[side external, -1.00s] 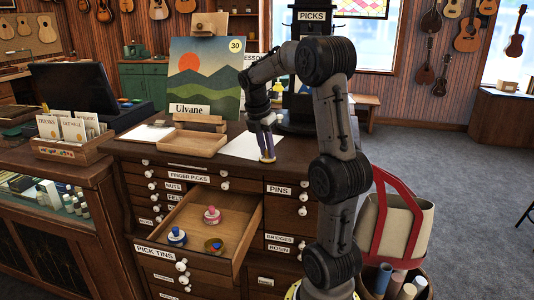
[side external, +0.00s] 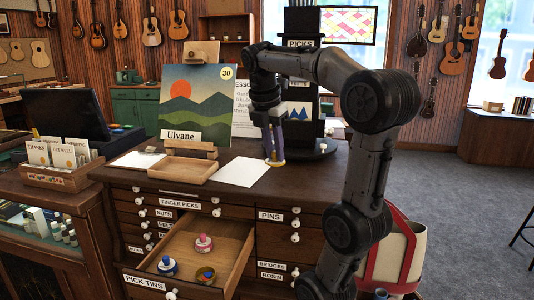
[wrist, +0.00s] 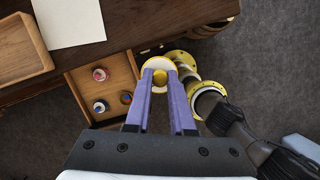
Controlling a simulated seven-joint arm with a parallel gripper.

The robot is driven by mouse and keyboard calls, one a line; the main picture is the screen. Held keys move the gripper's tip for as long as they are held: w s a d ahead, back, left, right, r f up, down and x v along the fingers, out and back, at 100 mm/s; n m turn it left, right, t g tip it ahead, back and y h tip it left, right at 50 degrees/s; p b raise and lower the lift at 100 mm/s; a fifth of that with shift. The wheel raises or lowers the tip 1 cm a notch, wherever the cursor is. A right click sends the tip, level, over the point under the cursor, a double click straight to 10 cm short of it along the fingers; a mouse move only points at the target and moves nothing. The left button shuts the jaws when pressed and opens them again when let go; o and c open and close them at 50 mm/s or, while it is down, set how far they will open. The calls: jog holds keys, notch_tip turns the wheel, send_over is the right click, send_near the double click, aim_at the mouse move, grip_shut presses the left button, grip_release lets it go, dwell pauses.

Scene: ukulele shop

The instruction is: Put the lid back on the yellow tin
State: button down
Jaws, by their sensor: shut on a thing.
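The yellow tin (side external: 205,275) stands open in the front right of the pulled-out drawer, with red and blue bits inside. It also shows small in the wrist view (wrist: 126,98). My gripper (side external: 274,158) is shut on the lid (wrist: 158,63), a pale disc with a yellow rim, held between the purple fingertips. In the side view the lid is a small yellow-edged shape at the fingertips, behind and to the right of the drawer. The lid is apart from the tin. Part of the lid is hidden by the fingers.
The drawer (side external: 237,262) also holds a pink tin (side external: 204,244) and a blue tin (side external: 167,266). On the cabinet top (side external: 225,195) are a white sheet (side external: 240,172), a wooden tray (side external: 185,169) and a painting (side external: 196,108). A dark display stand (side external: 303,130) rises behind my gripper.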

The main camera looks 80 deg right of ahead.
jog(key=shift+s+a+r, duration=0.2)
jog(key=shift+a+r, duration=0.1)
jog(key=shift+a, duration=0.1)
jog(key=w+f+n, duration=0.2)
jog(key=w+f, duration=1)
jog(key=shift+w+a+f+n+t, duration=0.25)
jog(key=shift+w+a+f+n, duration=0.5)
jog(key=shift+a+f, duration=1.5)
jog(key=shift+w+a+f+n+t, duration=0.2)
jog(key=shift+w+a+f+n, duration=0.5)
jog(key=shift+f, duration=2.75)
jog(key=shift+w+a+f+n+t, duration=0.35)
jog(key=shift+w+a+f, duration=0.55)
jog(key=shift+a+f, duration=1.5)
jog(key=shift+d+f, duration=0.4)
jog(key=shift+f, duration=0.25)
jog(key=shift+c, duration=1)
grip_release()
